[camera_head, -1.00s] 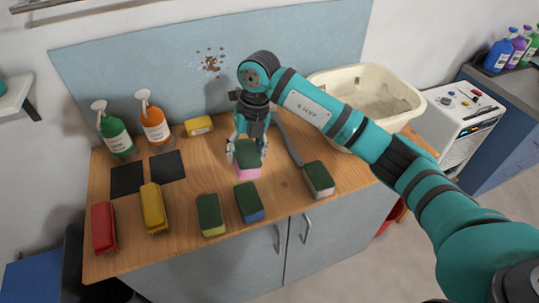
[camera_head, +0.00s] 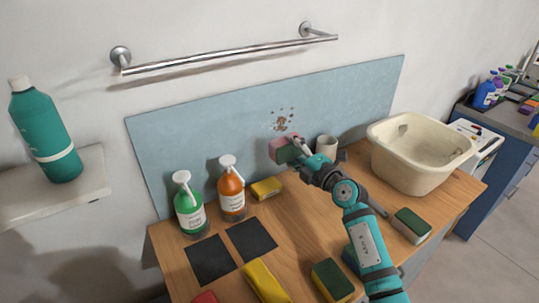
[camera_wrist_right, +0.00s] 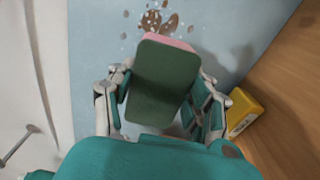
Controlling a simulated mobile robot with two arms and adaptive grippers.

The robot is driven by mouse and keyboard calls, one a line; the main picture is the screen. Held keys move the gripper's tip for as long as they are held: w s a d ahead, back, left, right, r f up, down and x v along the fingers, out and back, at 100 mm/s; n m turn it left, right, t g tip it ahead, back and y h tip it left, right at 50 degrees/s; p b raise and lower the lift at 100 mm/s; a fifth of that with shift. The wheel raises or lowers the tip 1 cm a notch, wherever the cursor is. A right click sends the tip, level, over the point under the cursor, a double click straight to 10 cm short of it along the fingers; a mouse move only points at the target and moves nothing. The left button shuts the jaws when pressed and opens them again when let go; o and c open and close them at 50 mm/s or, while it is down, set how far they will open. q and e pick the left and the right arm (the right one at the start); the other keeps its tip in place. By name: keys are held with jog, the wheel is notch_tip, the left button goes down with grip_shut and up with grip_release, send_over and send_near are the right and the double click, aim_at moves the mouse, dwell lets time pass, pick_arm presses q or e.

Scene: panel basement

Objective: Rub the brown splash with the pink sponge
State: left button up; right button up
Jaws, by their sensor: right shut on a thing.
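The brown splash (camera_head: 281,122) is a cluster of brown spots on the blue-grey back panel. It also shows at the top of the right wrist view (camera_wrist_right: 158,20). My right gripper (camera_head: 298,150) is shut on the pink sponge (camera_head: 280,149), which has a dark green pad. In the right wrist view the green pad faces the camera, between the fingers of the right gripper (camera_wrist_right: 160,100), and a pink edge of the sponge (camera_wrist_right: 172,41) shows at the top. The sponge is just below the splash; I cannot tell whether it touches the panel. My left gripper is not in view.
A cream basin (camera_head: 420,150) is at the right.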

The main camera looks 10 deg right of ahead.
aim_at(274, 131)
jog(key=shift+w+d+f, duration=0.15)
jog(key=shift+d, duration=0.15)
jog(key=shift+w+b, duration=0.25)
jog(key=shift+b, duration=0.15)
jog(key=b+x, duration=0.2)
jog(key=x, duration=0.1)
jog(key=shift+w+f+b, duration=0.15)
jog(key=shift+w+b, duration=0.1)
jog(key=shift+b, duration=0.15)
jog(key=shift+w+a+r+b, duration=0.2)
jog(key=shift+w+a+b, duration=0.1)
jog(key=shift+w+b, duration=0.3)
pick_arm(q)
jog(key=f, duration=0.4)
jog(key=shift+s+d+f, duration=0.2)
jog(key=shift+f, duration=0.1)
pick_arm(e)
jog(key=shift+w, duration=0.1)
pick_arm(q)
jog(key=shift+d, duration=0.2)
pick_arm(e)
jog(key=shift+w+a, duration=0.15)
jog(key=shift+w, duration=0.1)
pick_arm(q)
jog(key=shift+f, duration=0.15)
pick_arm(e)
jog(key=shift+w+a, duration=0.25)
jog(key=shift+w, duration=0.35)
jog(key=shift+d, duration=0.1)
